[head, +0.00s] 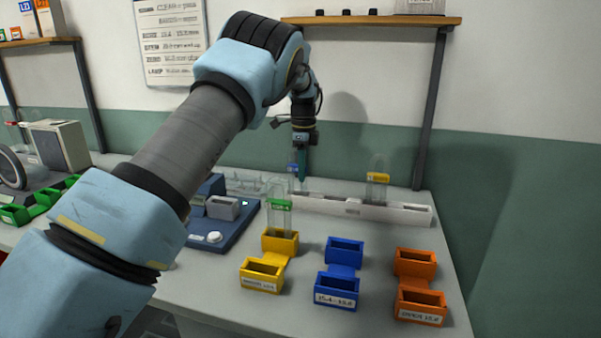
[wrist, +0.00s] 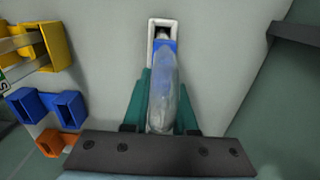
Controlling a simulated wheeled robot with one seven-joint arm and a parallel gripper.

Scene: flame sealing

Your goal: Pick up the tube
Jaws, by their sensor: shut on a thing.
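My gripper (head: 301,172) points down at the back of the table, over the white rack (head: 340,207). In the wrist view my gripper (wrist: 163,112) has its teal fingers on both sides of a clear tube (wrist: 162,90) and is shut on it. This tube has a blue band (wrist: 164,46); in the head view the blue band (head: 293,169) shows just left of the fingers. The white rack's end (wrist: 163,22) with a dark slot lies just beyond the tube. Whether the tube's lower end sits in the rack cannot be told.
A yellow-banded tube (head: 377,187) stands in the rack. A green-banded tube (head: 280,212) stands in the yellow holder (head: 262,273). Blue (head: 336,288) and orange (head: 421,304) holders are at the front right. A dark blue device (head: 222,225) is left; a shelf (head: 370,20) is above.

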